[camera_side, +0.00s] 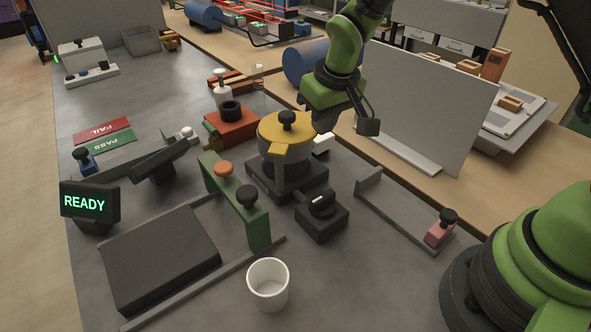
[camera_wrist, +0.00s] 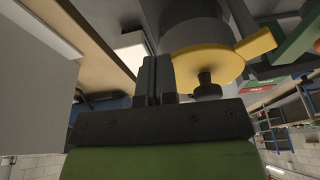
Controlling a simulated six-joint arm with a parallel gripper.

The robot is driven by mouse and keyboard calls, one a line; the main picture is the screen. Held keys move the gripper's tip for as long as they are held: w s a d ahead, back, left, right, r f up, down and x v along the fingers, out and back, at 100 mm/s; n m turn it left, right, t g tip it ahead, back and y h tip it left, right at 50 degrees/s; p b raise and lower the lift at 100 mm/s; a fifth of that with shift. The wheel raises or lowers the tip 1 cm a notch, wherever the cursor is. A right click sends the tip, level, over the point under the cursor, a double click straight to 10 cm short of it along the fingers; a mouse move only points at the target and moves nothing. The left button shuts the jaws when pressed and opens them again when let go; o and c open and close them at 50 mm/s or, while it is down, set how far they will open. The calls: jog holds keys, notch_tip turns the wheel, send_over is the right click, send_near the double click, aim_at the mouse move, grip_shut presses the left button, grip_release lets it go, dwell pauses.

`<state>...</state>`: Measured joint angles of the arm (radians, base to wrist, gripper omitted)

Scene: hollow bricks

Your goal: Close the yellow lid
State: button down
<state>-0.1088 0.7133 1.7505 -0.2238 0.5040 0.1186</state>
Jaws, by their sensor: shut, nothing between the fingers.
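The yellow lid (camera_side: 286,135) with a black knob lies about level over the top of a grey round pot (camera_side: 293,168) on a dark square base, in the side view. Its tab points toward the front. In the wrist view the lid (camera_wrist: 205,62) is right of my fingers and covers part of the pot (camera_wrist: 192,25). I cannot tell whether a small gap is left under its rim. My gripper (camera_wrist: 155,68) is shut and empty, its fingers together. In the side view it is at the right of the lid, partly hidden by the arm; contact is unclear.
A black knob box (camera_side: 321,214) stands in front of the pot, and a green bracket (camera_side: 236,205) with buttons is left of it. A red block (camera_side: 231,128) is behind left. A white cup (camera_side: 268,285) stands in front. A grey panel (camera_side: 425,105) rises at the right.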

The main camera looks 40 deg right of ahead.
jog(key=shift+s, duration=0.1)
jog(key=s+d+r+n+y, duration=0.1)
jog(key=s+d+r+n, duration=0.1)
jog(key=s+r+n, duration=0.65)
jog(key=w+a+f+m, duration=0.2)
jog(key=w+f+m, duration=0.1)
jog(key=w+f, duration=0.4)
jog(key=shift+w+a+f+m, duration=0.25)
jog(key=shift+f+m, duration=0.1)
jog(key=shift+f, duration=0.45)
